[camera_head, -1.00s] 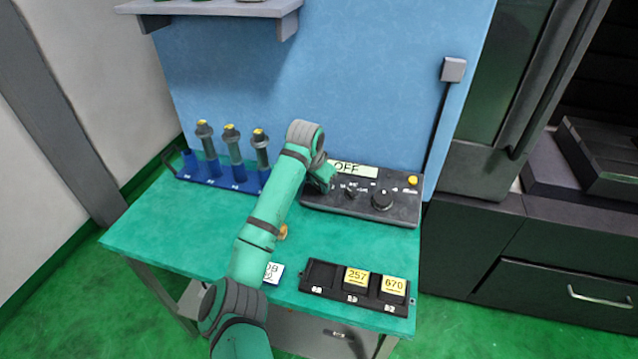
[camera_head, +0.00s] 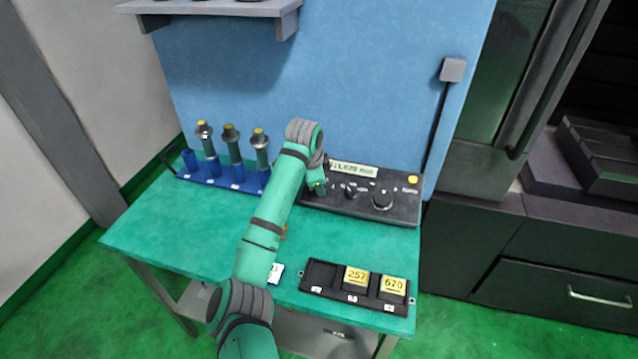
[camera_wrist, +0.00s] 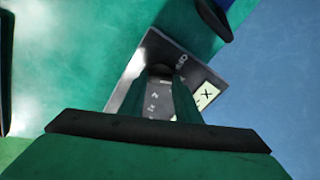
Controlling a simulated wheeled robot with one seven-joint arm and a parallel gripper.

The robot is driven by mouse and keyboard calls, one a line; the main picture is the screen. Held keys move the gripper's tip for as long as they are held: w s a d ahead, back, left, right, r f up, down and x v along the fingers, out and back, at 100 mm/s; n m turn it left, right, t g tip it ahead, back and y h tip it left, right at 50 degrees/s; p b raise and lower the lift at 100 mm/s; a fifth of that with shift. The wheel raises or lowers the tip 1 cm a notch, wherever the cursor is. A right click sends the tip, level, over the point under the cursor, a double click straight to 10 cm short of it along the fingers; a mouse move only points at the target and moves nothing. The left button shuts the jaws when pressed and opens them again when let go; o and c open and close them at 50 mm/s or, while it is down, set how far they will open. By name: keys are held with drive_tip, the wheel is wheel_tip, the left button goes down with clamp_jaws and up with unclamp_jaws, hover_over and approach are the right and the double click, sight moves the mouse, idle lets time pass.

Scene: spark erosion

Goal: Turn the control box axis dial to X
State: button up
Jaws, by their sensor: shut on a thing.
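The dark control box (camera_head: 350,208) stands at the back right of the green table. Its display (camera_head: 354,170) is lit with a reading too small to read fully. My gripper (camera_head: 319,188) is at the left end of the box's sloped panel and covers the axis dial there in the head view. In the wrist view my gripper (camera_wrist: 160,88) is shut on the dark axis dial (camera_wrist: 157,68), with a finger on each side. The display (camera_wrist: 204,96) shows an X in the wrist view. I cannot tell the dial's pointer direction.
A small knob (camera_head: 351,191), a large dial (camera_head: 381,199) and a yellow button (camera_head: 413,180) are to the right on the panel. A blue rack (camera_head: 222,183) of tool holders stands left. A black tray (camera_head: 321,276) with yellow-labelled blocks lies at the front right.

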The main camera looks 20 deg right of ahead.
drive_tip(key=shift+m, duration=0.3)
drive_tip(key=o, duration=1)
drive_tip(key=shift+o, duration=0.2)
drive_tip(key=shift+r, duration=0.1)
drive_tip(key=v, duration=1)
drive_tip(key=shift+s+r, duration=0.15)
drive_tip(key=shift+r, duration=0.2)
drive_tip(key=shift+a+f, duration=0.1)
drive_tip(key=shift+a, duration=0.05)
